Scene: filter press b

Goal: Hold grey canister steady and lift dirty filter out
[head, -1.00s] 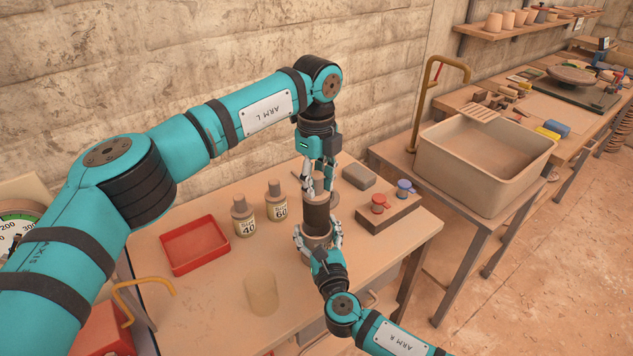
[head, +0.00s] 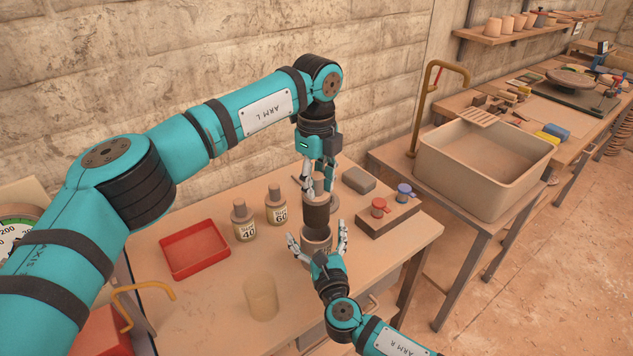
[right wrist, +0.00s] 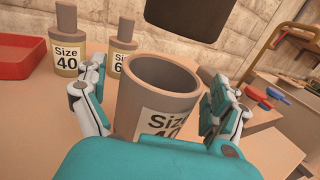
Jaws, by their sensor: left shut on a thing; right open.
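The grey canister (head: 312,256) stands upright on the table; it also shows in the right wrist view (right wrist: 160,100), its open mouth looking empty and its size label partly hidden. My left gripper (head: 319,190) is shut on the top of the dirty filter (head: 317,215), a dark cylinder with a paler cap. It holds the filter upright above the canister; the filter's dark lower end shows in the right wrist view (right wrist: 187,14), clear of the rim. My right gripper (head: 320,240) is open, its fingers spread on either side of the canister.
Bottles labelled 40 (head: 243,222) and 60 (head: 276,206) and a red tray (head: 194,267) stand left. A translucent cylinder (head: 261,298) stands in front. A block with red and blue knobs (head: 390,216) and a grey block (head: 359,180) lie right.

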